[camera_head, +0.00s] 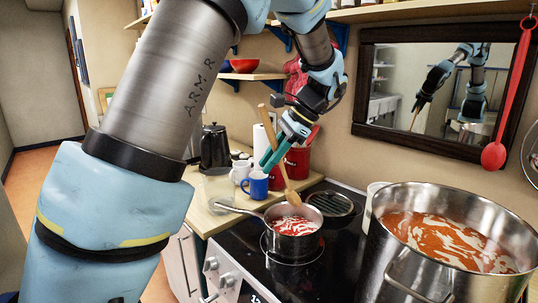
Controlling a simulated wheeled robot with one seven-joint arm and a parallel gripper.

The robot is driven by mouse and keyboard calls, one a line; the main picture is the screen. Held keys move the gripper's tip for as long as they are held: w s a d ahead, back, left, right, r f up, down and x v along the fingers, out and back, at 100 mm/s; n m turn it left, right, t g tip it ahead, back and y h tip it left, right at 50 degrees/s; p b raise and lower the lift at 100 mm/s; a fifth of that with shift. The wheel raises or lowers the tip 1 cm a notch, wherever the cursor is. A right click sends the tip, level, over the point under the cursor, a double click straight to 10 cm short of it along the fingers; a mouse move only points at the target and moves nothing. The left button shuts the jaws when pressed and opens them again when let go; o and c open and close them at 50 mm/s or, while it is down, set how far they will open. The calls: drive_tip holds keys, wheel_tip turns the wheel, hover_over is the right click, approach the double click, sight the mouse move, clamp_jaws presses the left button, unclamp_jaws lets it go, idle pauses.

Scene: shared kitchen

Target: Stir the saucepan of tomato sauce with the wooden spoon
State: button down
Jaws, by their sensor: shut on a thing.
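The saucepan (296,243) stands on the black stovetop, its handle pointing left. Red sauce with white streaks (294,226) fills its inside. My gripper (271,159) is shut on the wooden spoon (281,165) partway along its handle, above and behind the saucepan. The spoon is tilted, its handle end up and to the left. Its bowl is down at the back rim of the saucepan, over or just in the sauce; I cannot tell whether it touches the sauce.
A large steel pot (377,262) of orange-red soup stands close on the right. A dark round pan or grate (333,205) lies behind the saucepan. A blue mug (256,186), white mug (240,172) and black kettle (214,147) stand on the left counter. A mirror (432,92) hangs behind.

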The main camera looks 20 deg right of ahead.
drive_tip(key=shift+s+d+f+b, duration=0.8)
drive_tip(key=shift+s+f+b, duration=0.65)
drive_tip(key=shift+f+b, duration=3.75)
drive_tip(key=shift+w+a+f+p, duration=0.75)
drive_tip(key=shift+w+a, duration=0.7)
drive_tip(key=shift+w, duration=1.35)
drive_tip(key=s+d+p, duration=0.2)
drive_tip(key=s, duration=0.3)
drive_tip(key=shift+s+d+r+p, duration=0.15)
drive_tip(key=shift+s+d+p, duration=0.15)
drive_tip(key=shift+d, duration=0.1)
